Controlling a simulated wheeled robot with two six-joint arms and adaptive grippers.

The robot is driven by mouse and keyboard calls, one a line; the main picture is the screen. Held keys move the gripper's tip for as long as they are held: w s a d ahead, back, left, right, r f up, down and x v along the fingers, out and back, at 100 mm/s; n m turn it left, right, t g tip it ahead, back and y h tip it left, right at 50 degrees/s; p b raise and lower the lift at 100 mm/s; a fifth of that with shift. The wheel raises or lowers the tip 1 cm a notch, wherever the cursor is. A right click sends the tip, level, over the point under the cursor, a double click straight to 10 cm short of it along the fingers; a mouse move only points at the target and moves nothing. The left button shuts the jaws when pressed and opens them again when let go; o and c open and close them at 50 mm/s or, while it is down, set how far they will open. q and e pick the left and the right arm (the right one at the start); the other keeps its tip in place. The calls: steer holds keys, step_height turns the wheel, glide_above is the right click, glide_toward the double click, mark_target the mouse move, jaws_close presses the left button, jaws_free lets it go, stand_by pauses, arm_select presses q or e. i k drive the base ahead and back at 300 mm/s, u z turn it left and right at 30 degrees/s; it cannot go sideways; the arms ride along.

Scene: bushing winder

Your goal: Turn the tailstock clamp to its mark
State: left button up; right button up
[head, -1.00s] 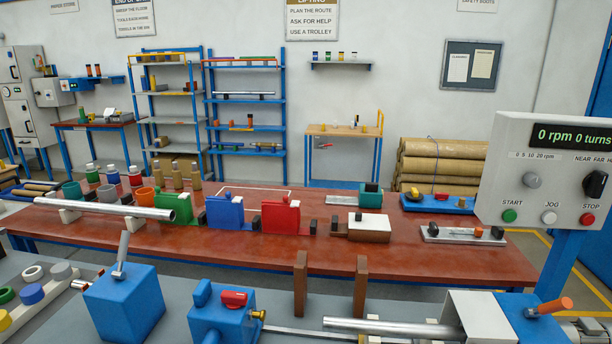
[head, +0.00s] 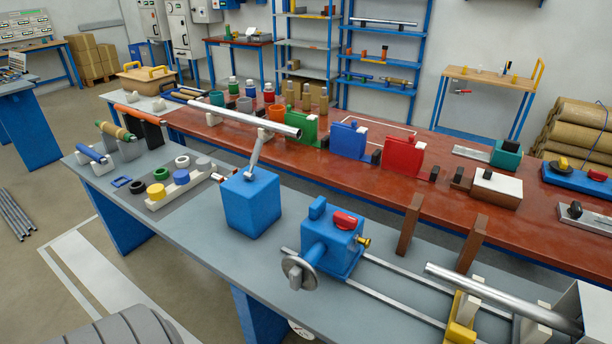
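The tailstock is a blue block (head: 329,250) on two steel rails in the lower middle of the head view. A grey handwheel (head: 298,272) is on its left end and a small brass tip (head: 364,242) on its right. A red knob (head: 345,219), which looks like the clamp, sits on top beside a raised blue piece (head: 317,207). I cannot make out a mark for it. Neither of my grippers is in view.
A blue box (head: 250,203) with a grey lever stands left of the tailstock. Two brown posts (head: 409,232) stand to its right. A steel bar (head: 490,296) lies above the rails at lower right.

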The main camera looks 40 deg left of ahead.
mark_target(346, 222)
steer(key=u, duration=1.95)
steer(key=i, duration=0.2)
steer(key=z, duration=0.35)
